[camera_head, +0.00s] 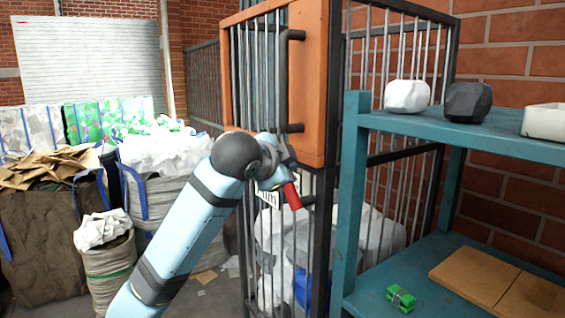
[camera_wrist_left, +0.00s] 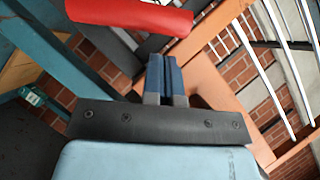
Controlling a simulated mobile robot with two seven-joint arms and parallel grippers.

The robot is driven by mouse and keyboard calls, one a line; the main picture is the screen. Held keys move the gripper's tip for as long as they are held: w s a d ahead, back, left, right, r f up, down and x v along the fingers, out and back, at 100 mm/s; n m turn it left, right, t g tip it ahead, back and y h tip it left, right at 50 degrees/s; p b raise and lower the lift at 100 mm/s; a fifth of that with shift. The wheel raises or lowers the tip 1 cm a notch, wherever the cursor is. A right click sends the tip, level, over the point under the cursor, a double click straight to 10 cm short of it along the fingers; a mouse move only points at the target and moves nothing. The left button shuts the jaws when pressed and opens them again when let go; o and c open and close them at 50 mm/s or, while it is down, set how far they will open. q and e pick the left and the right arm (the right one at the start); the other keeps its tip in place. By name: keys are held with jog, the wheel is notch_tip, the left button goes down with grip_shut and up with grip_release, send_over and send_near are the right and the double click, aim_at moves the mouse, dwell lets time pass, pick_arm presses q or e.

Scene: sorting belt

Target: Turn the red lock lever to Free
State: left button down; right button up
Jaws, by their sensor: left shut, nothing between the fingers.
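The red lock lever (camera_head: 292,196) sits on the front of the barred cage, below the orange door panel (camera_head: 309,85), and slants downward. It also shows in the left wrist view as a thick red bar (camera_wrist_left: 130,14) across the top. My left gripper (camera_head: 277,179) is at the lever, beside its upper end, and partly hides the lever's mount. In the left wrist view its blue fingers (camera_wrist_left: 164,72) are shut with nothing between them, just below the red bar. I cannot tell whether they touch it. No Free marking is readable. My right gripper is not in view.
A black vertical handle (camera_head: 284,80) stands out from the cage door above my gripper. A teal shelf (camera_head: 352,190) with white and dark lumps stands close on the right. Filled sacks (camera_head: 108,262) crowd the left. A partly hidden label (camera_head: 266,194) hangs behind the gripper.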

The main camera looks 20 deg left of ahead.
pick_arm(q)
jog(key=shift+w+a+f, duration=0.55)
jog(key=shift+a, duration=0.05)
